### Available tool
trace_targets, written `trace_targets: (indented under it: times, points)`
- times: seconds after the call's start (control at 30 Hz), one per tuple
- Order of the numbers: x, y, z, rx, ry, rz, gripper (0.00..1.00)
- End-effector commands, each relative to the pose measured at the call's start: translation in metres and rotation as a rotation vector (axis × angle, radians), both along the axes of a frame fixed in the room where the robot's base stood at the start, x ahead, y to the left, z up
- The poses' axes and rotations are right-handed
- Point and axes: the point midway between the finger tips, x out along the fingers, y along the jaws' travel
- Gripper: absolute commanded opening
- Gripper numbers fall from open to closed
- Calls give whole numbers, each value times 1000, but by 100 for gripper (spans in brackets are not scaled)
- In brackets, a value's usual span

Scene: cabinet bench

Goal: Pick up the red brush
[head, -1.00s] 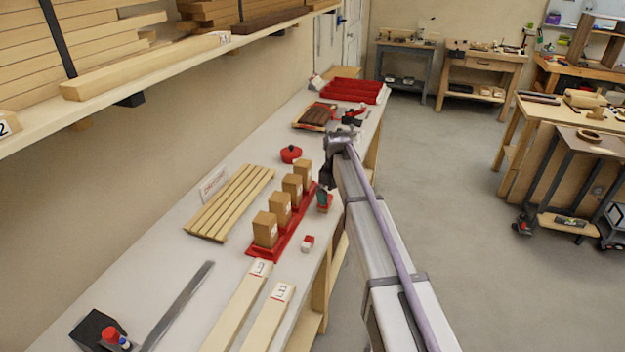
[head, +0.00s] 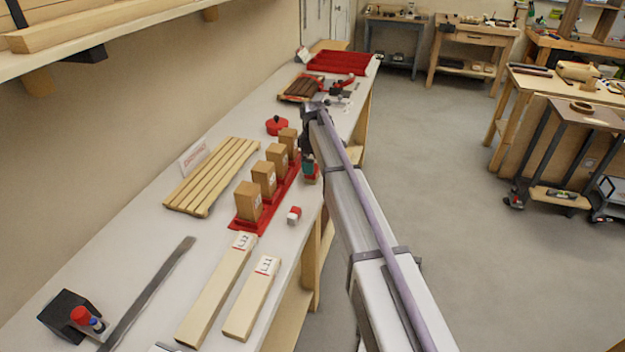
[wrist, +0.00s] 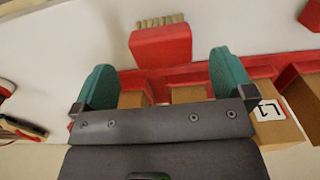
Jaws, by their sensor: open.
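The red brush (wrist: 160,45) lies on the bench in the wrist view, a red block with tan bristles along its upper edge. It is ahead of my gripper (wrist: 163,80), between the lines of the two teal fingers, which are apart with nothing held. In the head view my gripper (head: 308,165) is over the bench's front side, beside the far end of the red rack.
The red rack (head: 245,226) with several upright wooden blocks (head: 249,202) stands close by; in the wrist view it runs under the fingers.

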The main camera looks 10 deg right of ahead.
Motion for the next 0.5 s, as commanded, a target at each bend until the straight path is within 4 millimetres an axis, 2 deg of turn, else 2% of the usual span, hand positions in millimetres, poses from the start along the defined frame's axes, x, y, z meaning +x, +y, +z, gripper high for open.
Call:
trace_targets:
  times: [0.03,0.17,0.4,0.5]
  points:
    - [-1,1,-20,0,0,0,100]
    - [-2,1,-44,0,0,0,100]
    - [-2,1,-41,0,0,0,100]
    - [-2,1,-41,0,0,0,91]
